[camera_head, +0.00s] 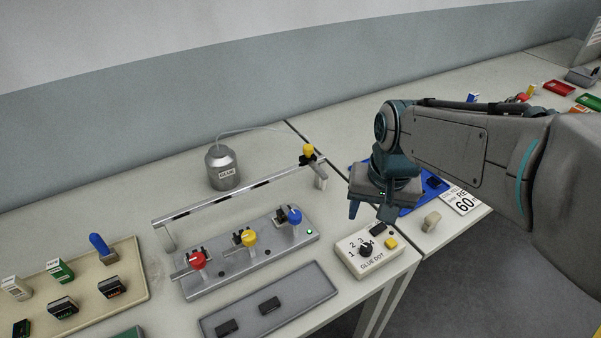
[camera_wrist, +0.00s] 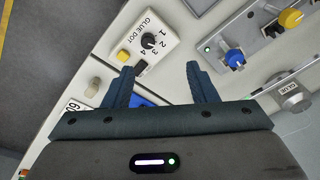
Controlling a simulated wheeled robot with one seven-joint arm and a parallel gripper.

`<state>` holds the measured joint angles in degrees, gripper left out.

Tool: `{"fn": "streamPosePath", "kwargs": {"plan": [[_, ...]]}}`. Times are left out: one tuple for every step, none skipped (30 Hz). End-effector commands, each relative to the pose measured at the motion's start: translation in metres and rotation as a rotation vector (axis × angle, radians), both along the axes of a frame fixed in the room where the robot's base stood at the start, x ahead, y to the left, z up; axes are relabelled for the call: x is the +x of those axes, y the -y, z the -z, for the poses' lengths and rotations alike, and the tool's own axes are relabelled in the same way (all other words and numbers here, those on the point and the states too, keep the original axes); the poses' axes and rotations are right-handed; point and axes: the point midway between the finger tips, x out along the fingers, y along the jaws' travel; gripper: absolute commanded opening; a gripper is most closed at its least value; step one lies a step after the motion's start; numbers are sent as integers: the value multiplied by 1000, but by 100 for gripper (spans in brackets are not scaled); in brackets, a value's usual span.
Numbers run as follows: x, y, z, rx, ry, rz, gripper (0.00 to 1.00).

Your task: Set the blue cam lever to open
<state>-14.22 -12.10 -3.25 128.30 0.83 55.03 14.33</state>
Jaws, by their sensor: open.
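The blue cam lever (camera_head: 294,217) stands at the right end of a grey fixture (camera_head: 215,280), beside a yellow lever (camera_head: 248,238) and a red lever (camera_head: 197,261). A small green light (camera_head: 309,231) glows next to the blue lever. In the wrist view the blue lever (camera_wrist: 290,18) is at the upper right, with a yellow lever partly in view. Whether the blue lever is open or closed I cannot tell. My gripper (camera_head: 371,212) is open and empty, to the right of the blue lever and above the bench; its fingers also show in the wrist view (camera_wrist: 160,85).
A glue dot box (camera_head: 378,250) with a black knob and yellow button sits between the fixture and my gripper's side. A rail (camera_head: 240,190) with a yellow-topped head runs behind the levers, near a glue can (camera_head: 222,167). A grey tray (camera_head: 310,283) lies in front.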

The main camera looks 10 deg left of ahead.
Motion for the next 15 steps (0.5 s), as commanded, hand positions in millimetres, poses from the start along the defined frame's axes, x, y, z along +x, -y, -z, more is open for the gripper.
{"fn": "streamPosePath", "kwargs": {"plan": [[13,-15,-10,1,-21,0,52],[20,-23,-13,2,-32,5,52],[29,-34,-16,2,-47,12,52],[36,-43,-18,0,-57,17,52],[42,-52,-20,0,-67,22,52],[50,-64,-22,-4,-79,27,52],[55,-74,-23,-6,-89,32,52],[60,-83,-24,-10,-97,36,52],[65,-95,-24,-14,-106,41,52],[69,-104,-24,-18,-113,46,52],[72,-112,-24,-22,-119,49,52],[76,-122,-24,-27,-126,53,52],[78,-128,-23,-30,-131,57,52],[80,-135,-23,-34,-134,60,52],[82,-141,-22,-37,-139,64,52]]}}
